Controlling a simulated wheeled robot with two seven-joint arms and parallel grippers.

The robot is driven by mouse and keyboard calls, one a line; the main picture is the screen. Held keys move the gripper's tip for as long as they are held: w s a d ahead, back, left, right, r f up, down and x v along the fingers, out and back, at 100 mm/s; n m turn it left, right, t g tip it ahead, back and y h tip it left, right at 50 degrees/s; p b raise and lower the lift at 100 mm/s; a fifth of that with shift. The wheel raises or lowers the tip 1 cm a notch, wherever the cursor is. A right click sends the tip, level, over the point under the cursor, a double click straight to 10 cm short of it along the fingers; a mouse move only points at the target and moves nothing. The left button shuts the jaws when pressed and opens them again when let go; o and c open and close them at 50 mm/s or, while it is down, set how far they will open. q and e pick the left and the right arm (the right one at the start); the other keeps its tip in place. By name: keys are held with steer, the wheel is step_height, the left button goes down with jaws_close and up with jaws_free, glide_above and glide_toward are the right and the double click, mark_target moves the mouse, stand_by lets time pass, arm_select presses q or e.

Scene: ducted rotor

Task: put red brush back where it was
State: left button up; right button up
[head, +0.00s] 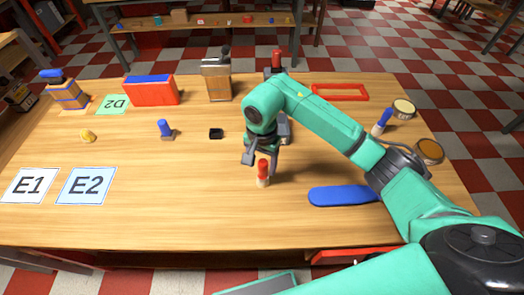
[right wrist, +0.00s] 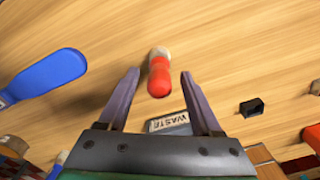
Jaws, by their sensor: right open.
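The red brush (head: 263,171), with a red upper part and a pale lower end, stands on the wooden table near its front middle. It also shows in the right wrist view (right wrist: 159,75), between and slightly beyond the fingertips. My right gripper (head: 260,159) is open, with its fingers pointing down around the brush's top; the wrist view shows a gap on both sides of the brush. My left gripper is not in view.
Cards E1 (head: 28,186), E2 (head: 86,186) and D2 (head: 113,104) lie at left. A blue paddle (head: 340,196) lies right of the brush. A WASTE label (right wrist: 168,123) shows near the gripper. A blue-topped brush (head: 165,128) and small black holder (head: 216,133) stand left. The front middle is clear.

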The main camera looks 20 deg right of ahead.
step_height(320, 180, up, 10)
steer(key=shift+r+b, duration=0.1)
steer(key=shift+b, duration=0.55)
